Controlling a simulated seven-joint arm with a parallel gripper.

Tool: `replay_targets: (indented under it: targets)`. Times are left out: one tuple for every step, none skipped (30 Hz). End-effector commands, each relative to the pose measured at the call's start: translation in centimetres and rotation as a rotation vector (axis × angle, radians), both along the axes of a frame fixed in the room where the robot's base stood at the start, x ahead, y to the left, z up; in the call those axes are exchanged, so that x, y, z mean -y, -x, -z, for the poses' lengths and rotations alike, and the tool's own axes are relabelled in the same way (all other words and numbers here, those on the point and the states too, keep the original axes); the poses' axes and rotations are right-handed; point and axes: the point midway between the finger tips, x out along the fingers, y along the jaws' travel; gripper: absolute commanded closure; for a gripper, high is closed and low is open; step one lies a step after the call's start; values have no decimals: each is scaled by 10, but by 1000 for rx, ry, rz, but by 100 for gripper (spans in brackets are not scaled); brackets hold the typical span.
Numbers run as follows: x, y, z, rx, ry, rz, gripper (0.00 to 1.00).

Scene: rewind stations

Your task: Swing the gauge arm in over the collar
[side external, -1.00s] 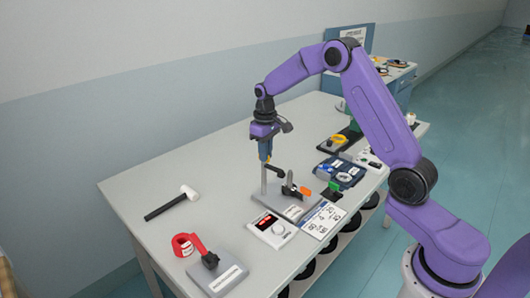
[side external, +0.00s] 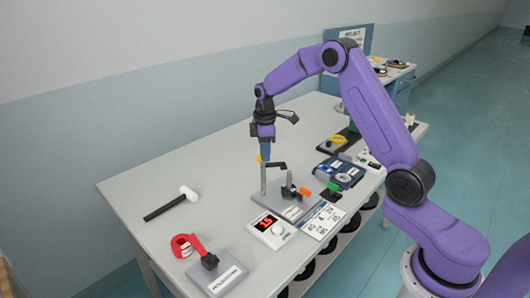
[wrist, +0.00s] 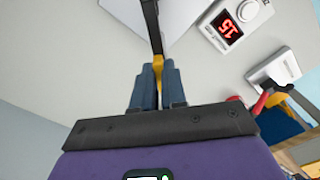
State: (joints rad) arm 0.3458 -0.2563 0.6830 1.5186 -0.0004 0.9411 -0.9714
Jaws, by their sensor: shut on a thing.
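The gauge arm (side external: 276,166) is a dark bar at the top of a thin grey post on a grey station plate (side external: 272,206). My gripper (side external: 264,157) points down beside the post top. In the wrist view my gripper (wrist: 158,88) is shut on a yellow part (wrist: 158,68) at the end of the dark bar (wrist: 152,25). A black fixture with an orange lever (side external: 304,191) stands on the plate, right of the post. I cannot clearly make out the collar there.
A white box with a red display reading 15 (side external: 270,230) and a printed card (side external: 322,220) lie in front of the plate. A mallet (side external: 172,202) and a red tape holder (side external: 190,245) are to the left. A blue tray (side external: 340,174) is to the right.

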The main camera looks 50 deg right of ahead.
Motion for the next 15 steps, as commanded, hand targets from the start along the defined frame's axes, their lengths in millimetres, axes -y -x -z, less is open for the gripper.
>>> replay_targets:
  targets:
    - [0,-2,-2,9,0,-13,100]
    - [0,-2,-2,9,0,-19,100]
    - [0,-2,-2,9,0,-25,100]
    - [0,-2,-2,9,0,-29,100]
    - [0,-2,-2,9,0,-33,100]
    - [0,-2,-2,9,0,-37,100]
    - [0,-2,-2,9,0,-39,100]
    - [0,-2,-2,9,0,-41,100]
    - [0,-2,-3,9,0,-43,100]
    - [0,-2,-3,9,0,-43,100]
    - [0,-2,-3,9,0,-44,100]
    - [0,-2,-3,9,0,-44,100]
    - [0,-2,-3,9,0,-44,100]
    - [0,-2,-3,9,0,-44,100]
    - [0,-2,-3,10,0,-44,100]
